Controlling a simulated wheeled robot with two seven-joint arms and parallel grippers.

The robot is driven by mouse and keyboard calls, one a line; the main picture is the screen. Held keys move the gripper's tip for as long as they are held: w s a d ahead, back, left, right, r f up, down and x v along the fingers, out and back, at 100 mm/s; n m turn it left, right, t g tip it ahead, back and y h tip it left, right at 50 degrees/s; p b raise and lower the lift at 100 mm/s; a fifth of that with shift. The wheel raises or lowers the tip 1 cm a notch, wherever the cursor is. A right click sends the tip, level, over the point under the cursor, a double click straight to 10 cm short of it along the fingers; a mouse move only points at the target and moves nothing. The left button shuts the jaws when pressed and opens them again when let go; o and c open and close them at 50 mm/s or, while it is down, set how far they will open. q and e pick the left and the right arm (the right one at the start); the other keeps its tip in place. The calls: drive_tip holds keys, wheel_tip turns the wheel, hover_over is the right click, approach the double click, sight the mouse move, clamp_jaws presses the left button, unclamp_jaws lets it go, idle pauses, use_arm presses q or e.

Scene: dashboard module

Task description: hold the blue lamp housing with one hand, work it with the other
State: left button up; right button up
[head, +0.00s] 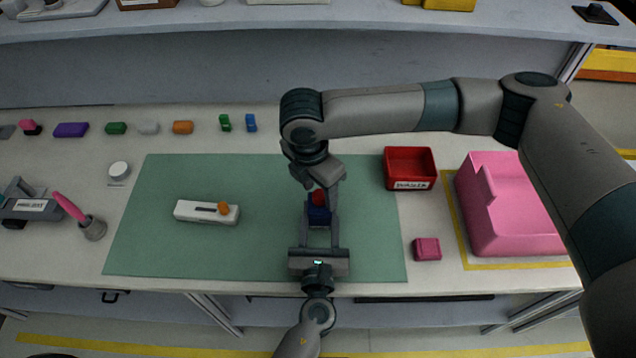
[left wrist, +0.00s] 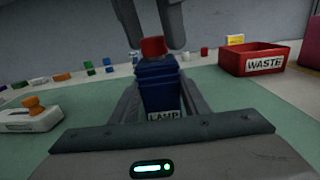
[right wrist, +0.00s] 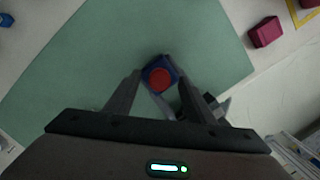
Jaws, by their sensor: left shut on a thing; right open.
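The blue lamp housing (head: 319,215) stands upright over the green mat, with a round red cap (head: 318,197) on top. In the left wrist view the housing (left wrist: 160,88) carries a "LAMP" label, and the red cap (left wrist: 153,47) sits on it. My left gripper (head: 320,222) reaches in from the front edge and is shut on the housing's sides. My right gripper (head: 319,184) is above, pointing down, open. In the right wrist view the red cap (right wrist: 160,78) lies just beyond and between its spread fingers, with no visible contact.
The green mat (head: 150,250) also holds a white part with an orange knob (head: 190,211). Several coloured blocks line the back left.

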sight(319, 195)
drive_tip(key=c, duration=1.1)
drive_tip(key=shift+c, duration=0.2)
drive_tip(key=shift+r, duration=3)
use_arm(q)
drive_tip(key=o, duration=1.5)
drive_tip(key=shift+s, duration=0.1)
drive_tip(key=s, duration=1.1)
drive_tip(key=shift+s+a, duration=0.1)
drive_tip(key=shift+s, duration=0.3)
